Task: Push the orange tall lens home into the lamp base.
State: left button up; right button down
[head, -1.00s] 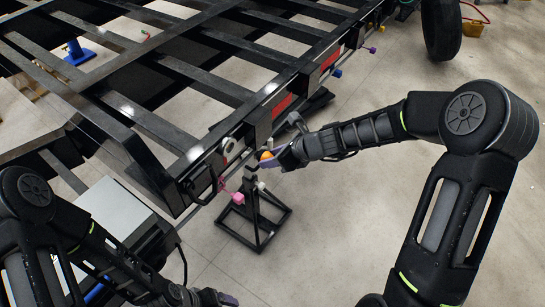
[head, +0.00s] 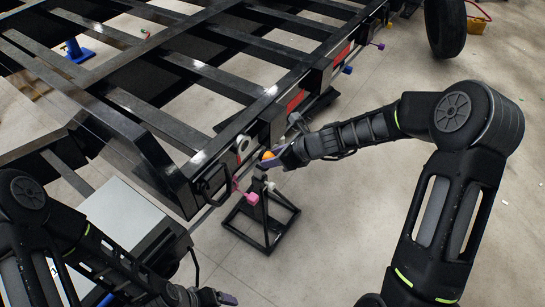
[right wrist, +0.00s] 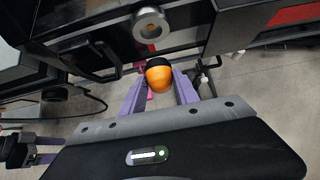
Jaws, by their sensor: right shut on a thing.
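The orange lens (head: 268,155) is a rounded orange piece with a black end, which shows in the right wrist view (right wrist: 160,79). My right gripper (head: 272,161) is shut on it, with purple fingers on either side in the right wrist view (right wrist: 160,90). The lamp base looks to be the round pale fitting (head: 243,145) on the trailer's dark end; it shows above the lens in the right wrist view (right wrist: 151,24). The lens and the fitting are apart. My left gripper (head: 226,299) is at the bottom edge, partly cut off; its opening is unclear.
The black trailer frame (head: 135,110) fills the upper left. A pale-topped box (head: 120,215) is at left.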

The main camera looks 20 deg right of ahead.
dwell(0.3)
jog(key=w+a+p, duration=0.1)
jog(key=w, duration=0.1)
jog(key=w+a+p, duration=0.1)
jog(key=w+a, duration=0.1)
jog(key=shift+w+a, duration=0.15)
jog(key=shift+a, duration=0.15)
dwell(1.3)
jog(key=shift+w+a+p, duration=0.45)
jog(key=shift+w+p, duration=0.05)
jog(key=shift+p, duration=0.1)
dwell(0.6)
jog(key=c, duration=0.8)
grip_release()
jog(key=shift+c, duration=0.2)
